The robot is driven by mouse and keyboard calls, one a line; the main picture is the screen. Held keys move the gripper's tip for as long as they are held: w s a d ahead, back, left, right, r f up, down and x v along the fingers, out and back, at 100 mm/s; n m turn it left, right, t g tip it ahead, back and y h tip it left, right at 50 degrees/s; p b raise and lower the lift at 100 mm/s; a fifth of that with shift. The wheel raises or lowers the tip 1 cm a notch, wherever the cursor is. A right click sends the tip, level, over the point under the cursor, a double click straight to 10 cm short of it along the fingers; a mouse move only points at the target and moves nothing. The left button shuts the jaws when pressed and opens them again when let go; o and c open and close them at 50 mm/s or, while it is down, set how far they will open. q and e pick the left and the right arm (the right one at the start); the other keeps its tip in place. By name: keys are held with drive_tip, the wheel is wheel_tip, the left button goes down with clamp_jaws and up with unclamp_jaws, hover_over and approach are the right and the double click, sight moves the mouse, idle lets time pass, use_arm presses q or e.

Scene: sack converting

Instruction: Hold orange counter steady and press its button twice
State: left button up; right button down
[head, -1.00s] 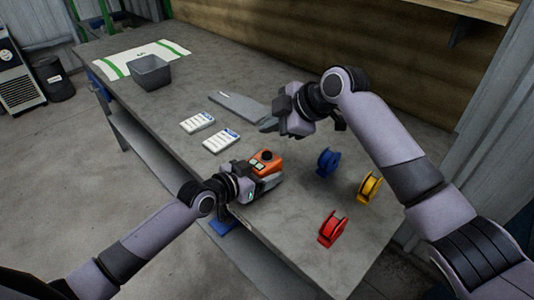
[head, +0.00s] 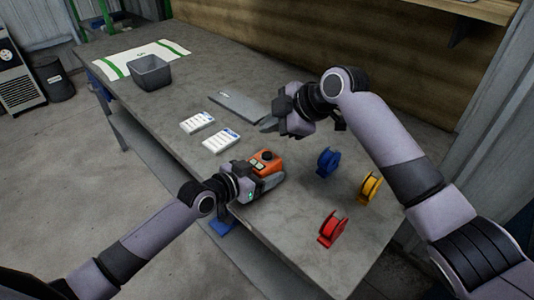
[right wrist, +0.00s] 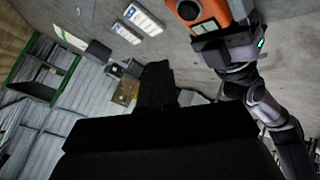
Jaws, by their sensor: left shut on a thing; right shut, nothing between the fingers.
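The orange counter (head: 265,160) sits on the grey table near its front edge, with a round black button on its top. It also shows at the top of the right wrist view (right wrist: 205,12). My left gripper (head: 262,183) is shut on the counter from the front-left side, its fingers hiding the counter's lower part. My right gripper (head: 268,126) is shut and empty. It hangs above the table behind the counter, apart from it. In the right wrist view my right gripper (right wrist: 158,80) is a dark shape.
A grey bin (head: 150,74) and a white-green sheet (head: 142,57) are at the far end.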

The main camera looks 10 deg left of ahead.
sight(270, 157)
idle(0.8)
wheel_tip(270, 157, up, 4)
drive_tip(key=shift+f, duration=0.1)
drive_tip(key=shift+f, duration=0.1)
drive_tip(key=shift+f, duration=4.3)
drive_tip(key=shift+f, duration=0.4)
